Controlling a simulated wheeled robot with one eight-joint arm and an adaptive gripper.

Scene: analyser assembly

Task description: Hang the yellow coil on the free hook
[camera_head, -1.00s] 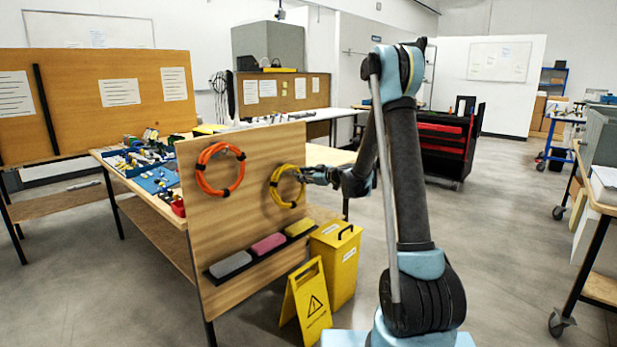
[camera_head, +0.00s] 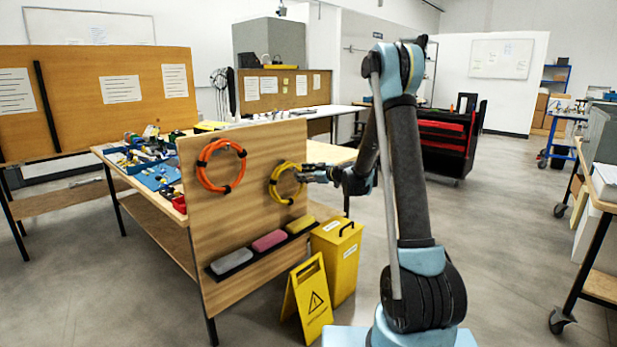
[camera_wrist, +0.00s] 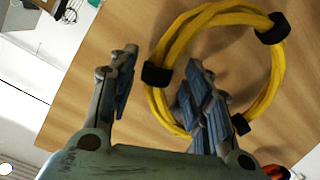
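The yellow coil (camera_head: 271,187) is a ring with black bands, upright against the wooden panel (camera_head: 250,222). In the wrist view the yellow coil (camera_wrist: 274,85) fills the upper right. My gripper (camera_head: 303,174) is at the coil's right side in the head view. In the wrist view my gripper (camera_wrist: 158,92) has its fingers spread wide. One side of the ring and a black band show between the fingers, with one finger over the ring's inside and the other outside. I cannot tell whether they touch it. No free hook can be made out.
An orange coil (camera_head: 203,170) hangs left of the yellow one on the panel. A dark shelf with grey, pink and yellow blocks (camera_head: 268,241) juts out below. A yellow bin (camera_head: 338,262) and a yellow warning sign (camera_head: 310,300) stand at the panel's foot.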

